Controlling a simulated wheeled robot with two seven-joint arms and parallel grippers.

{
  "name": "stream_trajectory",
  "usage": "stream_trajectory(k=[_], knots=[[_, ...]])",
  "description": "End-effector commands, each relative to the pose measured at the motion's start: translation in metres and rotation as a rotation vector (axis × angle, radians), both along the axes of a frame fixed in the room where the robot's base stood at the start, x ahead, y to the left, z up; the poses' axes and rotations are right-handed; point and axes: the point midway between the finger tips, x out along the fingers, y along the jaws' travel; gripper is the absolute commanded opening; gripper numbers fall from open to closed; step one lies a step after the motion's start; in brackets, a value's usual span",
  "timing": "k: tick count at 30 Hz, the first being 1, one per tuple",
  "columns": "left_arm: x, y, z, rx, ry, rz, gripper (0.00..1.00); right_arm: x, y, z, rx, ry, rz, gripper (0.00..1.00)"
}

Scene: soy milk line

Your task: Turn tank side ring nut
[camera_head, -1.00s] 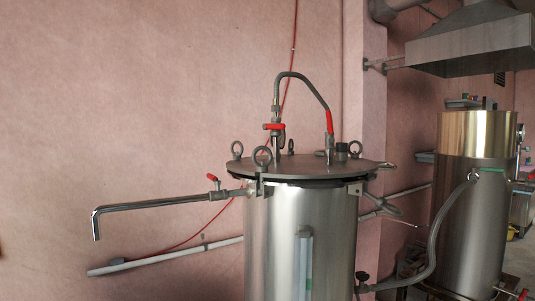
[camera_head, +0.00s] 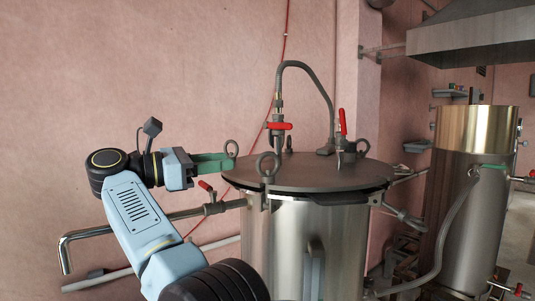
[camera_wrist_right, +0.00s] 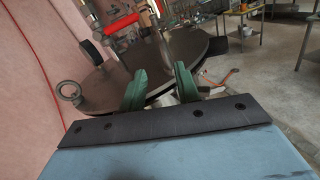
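The steel tank (camera_head: 335,240) carries a dark round lid (camera_head: 310,172) with several upright ring nuts. One ring nut (camera_head: 231,149) stands at the lid's left edge, and another (camera_head: 268,167) stands at the front left. My right gripper (camera_head: 222,161) points right at the lid's left edge, with its green fingers close by the left ring nut; contact cannot be told. In the right wrist view the green fingers (camera_wrist_right: 160,82) are apart, over the lid's rim. A ring nut (camera_wrist_right: 70,88) shows there left of the fingers, outside the gap. My left gripper is not in view.
A side pipe with a red-handled valve (camera_head: 206,187) runs just below my right gripper. A hose with red valves (camera_head: 280,126) rises from the lid. A second tank (camera_head: 475,210) stands at the right, under a hood (camera_head: 470,40). The pink wall is behind.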

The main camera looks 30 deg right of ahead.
Motion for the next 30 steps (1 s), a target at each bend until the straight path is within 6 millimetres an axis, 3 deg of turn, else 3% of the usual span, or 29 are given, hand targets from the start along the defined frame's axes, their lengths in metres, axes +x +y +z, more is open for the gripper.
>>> stream_trajectory(k=[8,21,30], knots=[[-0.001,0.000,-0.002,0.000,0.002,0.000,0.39,-0.006,-0.017,0.004,0.029,-0.030,-0.015,0.32],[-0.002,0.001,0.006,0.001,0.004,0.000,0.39,-0.014,-0.100,0.006,0.023,-0.027,-0.015,0.32],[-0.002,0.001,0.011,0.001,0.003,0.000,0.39,-0.016,-0.129,0.006,0.024,-0.026,-0.011,0.32]])
